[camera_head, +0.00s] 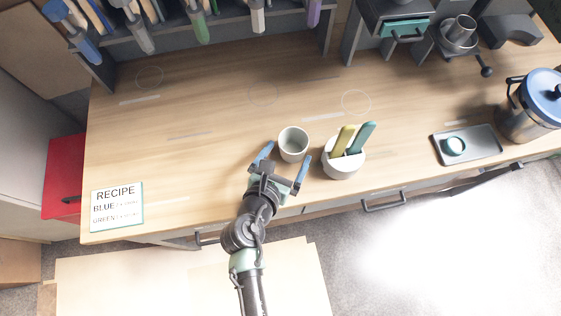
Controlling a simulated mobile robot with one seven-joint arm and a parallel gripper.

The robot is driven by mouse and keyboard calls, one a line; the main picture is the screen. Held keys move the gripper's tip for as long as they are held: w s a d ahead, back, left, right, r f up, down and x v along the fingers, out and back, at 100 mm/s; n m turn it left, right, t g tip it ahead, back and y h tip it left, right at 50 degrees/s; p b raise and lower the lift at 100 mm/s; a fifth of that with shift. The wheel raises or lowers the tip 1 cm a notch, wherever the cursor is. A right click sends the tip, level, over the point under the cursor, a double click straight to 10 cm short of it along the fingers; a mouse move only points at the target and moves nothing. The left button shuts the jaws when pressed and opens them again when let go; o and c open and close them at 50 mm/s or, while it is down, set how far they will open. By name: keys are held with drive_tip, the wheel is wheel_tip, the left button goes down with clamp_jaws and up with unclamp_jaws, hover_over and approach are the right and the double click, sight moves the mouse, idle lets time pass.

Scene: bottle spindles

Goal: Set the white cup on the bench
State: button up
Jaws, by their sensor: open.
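The white cup (293,146) stands upright on the wooden bench (215,140), near its front edge. My gripper (284,158) is open, with its two blue-tipped fingers apart. The left finger is at the cup's lower left and the right finger at its lower right. The cup is at the mouth of the fingers; I cannot tell whether either touches it. The cup's inside is visible from above, and no contents can be made out.
A white holder (343,163) with yellow and green handles stands close to the right of my gripper. A recipe card (117,207) lies at the left. A tray (481,145) and a blue-lidded jug (532,105) stand at the right. The bench's middle is clear.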

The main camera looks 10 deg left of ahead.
drive_tip(key=v, duration=0.4)
drive_tip(key=w+a+r+m+t, duration=0.1)
drive_tip(key=w+r+m+t, duration=0.1)
drive_tip(key=w+r+m, duration=0.75)
wheel_tip(320, 180, up, 9)
drive_tip(key=m+t+y, duration=0.1)
drive_tip(key=t, duration=0.1)
hover_over(280, 140)
drive_tip(key=r+x, duration=0.1)
drive_tip(key=x, duration=0.2)
drive_tip(key=w+r+m+t, duration=0.3)
drive_tip(key=r+m, duration=0.5)
drive_tip(key=r, duration=0.7)
drive_tip(key=s+d+r+m+t, duration=0.1)
drive_tip(key=s+r+m+t, duration=0.2)
drive_tip(key=r, duration=0.7)
drive_tip(key=s+d+r+m+t+y, duration=0.1)
drive_tip(key=s+r+m, duration=0.4)
drive_tip(key=r, duration=0.5)
drive_tip(key=s+d+r+m+t+y, duration=0.1)
drive_tip(key=s+r+m+t, duration=0.3)
drive_tip(key=r, duration=0.7)
drive_tip(key=shift+d+m+t, duration=0.3)
drive_tip(key=shift+d+m, duration=0.05)
drive_tip(key=shift+m, duration=0.7)
